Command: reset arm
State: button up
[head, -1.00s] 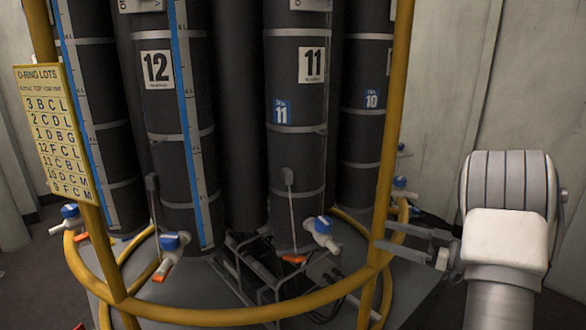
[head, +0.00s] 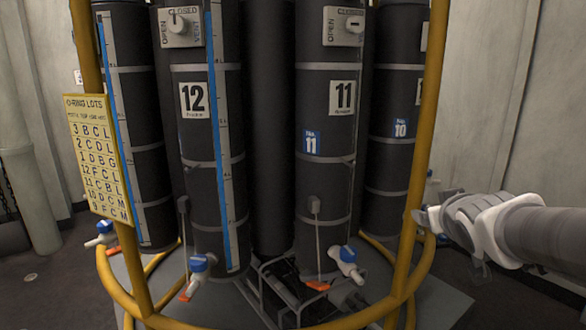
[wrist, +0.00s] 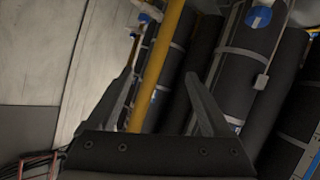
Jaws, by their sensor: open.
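My gripper (wrist: 160,95) shows in the wrist view with its two dark fingers spread apart and nothing between them. Beyond the gap are a yellow post (wrist: 160,65) and dark bottles. In the head view my arm comes in from the right edge, and its wrist end lies beside the right yellow post (head: 424,120). The fingers are hard to make out there; I cannot tell whether they touch the post.
Tall black bottles numbered 12 (head: 193,130) and 11 (head: 325,200) stand inside a yellow ring rail (head: 240,322). Blue-handled valves (head: 199,263) stick out low down. A yellow O-ring lots sign (head: 98,160) hangs on the left post. Floor to the right is clear.

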jog(key=s+a+f+g+y, duration=0.1)
jog(key=s+a+f+g, duration=0.1)
jog(key=s+a, duration=0.2)
jog(key=s+a+f+g+y+p, duration=0.1)
jog(key=s+a, duration=0.3)
jog(key=s, duration=0.7)
jog(key=s+a+f+g+y, duration=0.1)
jog(key=s+a+f+g, duration=0.2)
jog(key=s, duration=0.4)
jog(key=shift+s+a+f+g, duration=0.15)
jog(key=shift+a+f+g, duration=0.15)
jog(key=shift+a+g, duration=0.5)
jog(key=shift+a, duration=0.2)
